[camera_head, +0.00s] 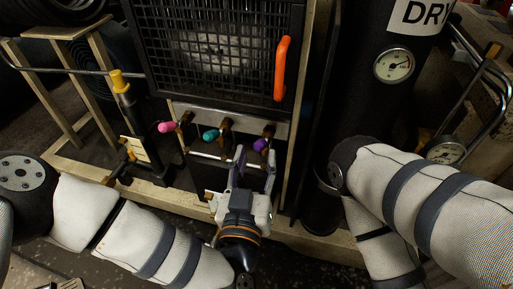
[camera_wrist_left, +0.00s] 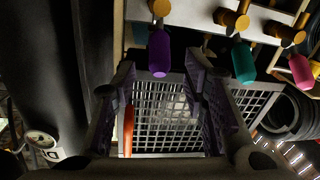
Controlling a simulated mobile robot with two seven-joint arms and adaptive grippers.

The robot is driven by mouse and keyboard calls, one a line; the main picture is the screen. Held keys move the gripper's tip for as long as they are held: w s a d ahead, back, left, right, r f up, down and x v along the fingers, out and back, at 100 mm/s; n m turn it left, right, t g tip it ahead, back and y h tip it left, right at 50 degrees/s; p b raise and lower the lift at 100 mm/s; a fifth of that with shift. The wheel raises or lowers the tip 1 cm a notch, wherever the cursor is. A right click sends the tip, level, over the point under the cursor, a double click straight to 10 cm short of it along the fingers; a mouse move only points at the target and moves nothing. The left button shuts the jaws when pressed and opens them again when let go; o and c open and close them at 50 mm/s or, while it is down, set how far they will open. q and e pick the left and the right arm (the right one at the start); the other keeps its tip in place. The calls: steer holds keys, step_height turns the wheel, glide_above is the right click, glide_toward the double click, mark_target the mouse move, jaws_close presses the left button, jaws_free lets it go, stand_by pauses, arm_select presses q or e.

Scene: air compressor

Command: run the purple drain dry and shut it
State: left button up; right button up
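The purple drain handle (camera_head: 261,145) is the rightmost of three coloured handles on the rail below the compressor's grille. In the left wrist view the purple handle (camera_wrist_left: 159,54) hangs from a brass fitting (camera_wrist_left: 159,8), between the tips of my fingers. My left gripper (camera_head: 256,158) is open, with a finger on either side of the handle. Gaps show beside the handle in the wrist view, so the fingers do not look closed on it. I cannot see any water or air coming from the drain. My right gripper is out of view; only the right arm shows.
A teal handle (camera_head: 211,135) and a pink handle (camera_head: 168,127) sit left of the purple one. An orange handle (camera_head: 282,68) stands on the grille's right edge. A dark tank with a gauge (camera_head: 393,65) is at right, and a yellow-topped valve (camera_head: 119,82) at left.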

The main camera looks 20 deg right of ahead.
mark_target(258, 148)
arm_select(q)
steer(key=x, duration=0.4)
steer(key=shift+w, duration=0.1)
jaws_close()
steer(key=shift+f, duration=0.1)
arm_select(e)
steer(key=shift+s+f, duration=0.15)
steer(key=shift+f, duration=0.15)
arm_select(q)
steer(key=shift+b, duration=0.35)
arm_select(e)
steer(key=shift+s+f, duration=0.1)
